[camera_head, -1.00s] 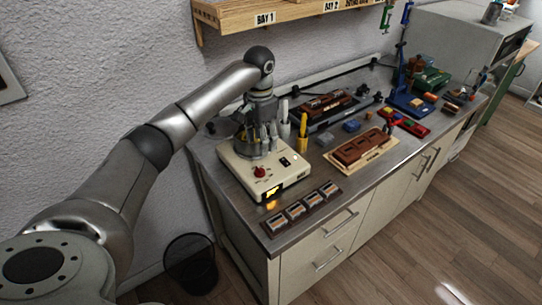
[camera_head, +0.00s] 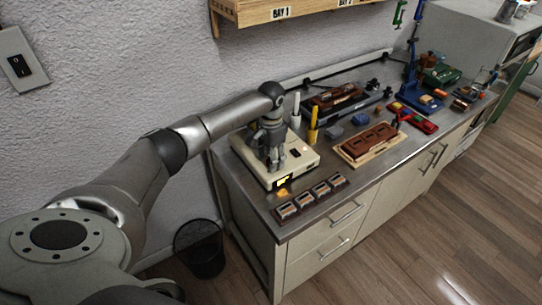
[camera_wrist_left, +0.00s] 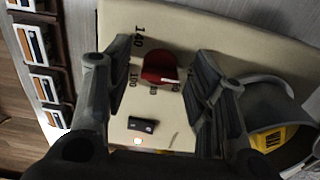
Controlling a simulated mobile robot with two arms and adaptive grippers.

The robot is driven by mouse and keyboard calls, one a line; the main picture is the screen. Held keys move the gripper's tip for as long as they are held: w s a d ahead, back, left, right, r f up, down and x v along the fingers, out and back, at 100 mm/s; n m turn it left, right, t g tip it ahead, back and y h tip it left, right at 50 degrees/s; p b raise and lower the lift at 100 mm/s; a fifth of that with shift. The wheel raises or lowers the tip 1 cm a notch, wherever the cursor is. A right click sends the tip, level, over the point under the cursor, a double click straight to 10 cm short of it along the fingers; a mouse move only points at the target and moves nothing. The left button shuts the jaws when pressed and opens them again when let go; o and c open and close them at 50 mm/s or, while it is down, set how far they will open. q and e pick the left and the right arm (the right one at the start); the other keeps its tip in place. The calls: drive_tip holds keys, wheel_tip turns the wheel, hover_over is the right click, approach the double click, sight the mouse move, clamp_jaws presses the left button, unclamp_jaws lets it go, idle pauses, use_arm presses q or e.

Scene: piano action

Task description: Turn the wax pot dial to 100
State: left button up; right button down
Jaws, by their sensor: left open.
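The wax pot's cream base (camera_head: 309,157) stands at the near left of the bench, with a lit yellow display on its front. Its red dial (camera_wrist_left: 158,67) shows in the left wrist view, with printed numbers around it, including 140 and 100. I cannot tell its exact setting. My left gripper (camera_head: 272,165) points down over the base and hides the dial in the head view. In the left wrist view its open fingers (camera_wrist_left: 162,80) stand on either side of the dial, with gaps to it. My right gripper is not in view.
A black rocker switch (camera_wrist_left: 142,124) and a small light are near the dial. A grey round vessel (camera_wrist_left: 275,105) is close by the right finger. A row of framed blocks (camera_head: 312,195) lies along the bench's front edge. A brown tray (camera_head: 371,142) lies to the right.

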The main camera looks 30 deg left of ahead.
use_arm(q)
drive_tip(key=c, duration=0.4)
drive_tip(key=shift+c, duration=1)
drive_tip(key=c, duration=0.5)
drive_tip(key=shift+o, duration=0.2)
drive_tip(key=m+p, duration=0.1)
drive_tip(key=m, duration=0.2)
drive_tip(key=shift+r, duration=0.1)
drive_tip(key=m+p, duration=0.1)
drive_tip(key=m, duration=0.2)
drive_tip(key=shift+m, duration=0.4)
drive_tip(key=m, duration=0.4)
drive_tip(key=shift+m, duration=0.3)
drive_tip(key=m, duration=0.3)
drive_tip(key=shift+m, duration=0.3)
drive_tip(key=m, duration=0.3)
drive_tip(key=shift+m, duration=0.3)
drive_tip(key=m, duration=0.4)
drive_tip(key=shift+b, duration=0.3)
drive_tip(key=shift+m, duration=1.9)
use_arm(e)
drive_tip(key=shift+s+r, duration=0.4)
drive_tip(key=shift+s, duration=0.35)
use_arm(q)
drive_tip(key=shift+m, duration=0.3)
